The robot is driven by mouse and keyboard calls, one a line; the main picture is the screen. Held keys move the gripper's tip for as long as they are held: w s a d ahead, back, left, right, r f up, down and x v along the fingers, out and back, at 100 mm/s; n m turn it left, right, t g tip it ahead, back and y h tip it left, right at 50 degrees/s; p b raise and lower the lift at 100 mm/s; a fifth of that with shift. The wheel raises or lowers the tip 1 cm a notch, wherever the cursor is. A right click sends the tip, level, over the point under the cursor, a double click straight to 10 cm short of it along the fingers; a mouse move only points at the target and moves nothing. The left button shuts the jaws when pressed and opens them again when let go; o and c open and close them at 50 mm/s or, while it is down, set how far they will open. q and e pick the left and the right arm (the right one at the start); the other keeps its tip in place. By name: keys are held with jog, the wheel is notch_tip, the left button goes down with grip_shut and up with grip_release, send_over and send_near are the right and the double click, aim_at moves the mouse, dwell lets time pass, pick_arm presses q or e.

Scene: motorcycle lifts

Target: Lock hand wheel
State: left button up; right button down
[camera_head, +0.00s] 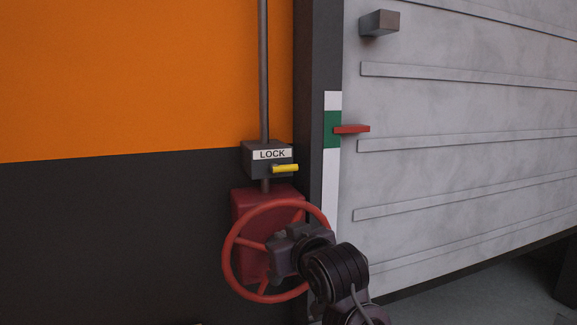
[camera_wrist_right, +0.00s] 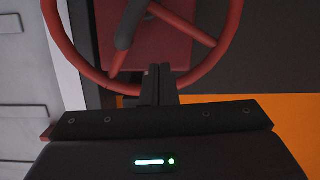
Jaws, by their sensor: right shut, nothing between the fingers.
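The red hand wheel (camera_head: 228,262) stands upright in front of a dark red box (camera_head: 242,207) on the wall. My right gripper (camera_head: 282,258) is in front of the wheel's lower right part and hides its hub. In the wrist view my right gripper's fingers (camera_wrist_right: 158,78) are shut with nothing between them and overlap the wheel's rim (camera_wrist_right: 205,66); contact cannot be told. A dark grey rounded part (camera_wrist_right: 128,28) shows inside the wheel there. Above the wheel is a grey box with a LOCK label (camera_head: 272,155) and a yellow lever (camera_head: 285,168) lying about level. My left gripper is not in view.
A vertical pipe (camera_head: 263,70) runs up from the lock box. To the right, a grey ribbed door (camera_head: 450,100) has a red pointer (camera_head: 352,129) level with the green band of a white strip (camera_head: 332,130). The wall left of the wheel is clear.

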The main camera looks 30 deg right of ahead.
jog(key=d+r+m+t+h, duration=0.1)
jog(key=d+r+t, duration=0.1)
jog(key=r, duration=0.5)
jog(key=s+d+r+m+t, duration=0.1)
jog(key=d+r, duration=0.1)
jog(key=r, duration=0.6)
jog(key=shift+s+d+r+t+h, duration=0.3)
jog(key=shift+t+h, duration=0.1)
jog(key=r+p, duration=0.2)
jog(key=p, duration=0.3)
send_over(285, 168)
jog(key=s+d, duration=0.1)
notch_tip(285, 168, down, 4)
jog(key=shift+s+r+p, duration=0.15)
jog(key=shift+r+p, duration=0.1)
jog(key=shift+p, duration=0.2)
jog(key=shift+s+f, duration=0.25)
jog(key=shift+f, duration=0.3)
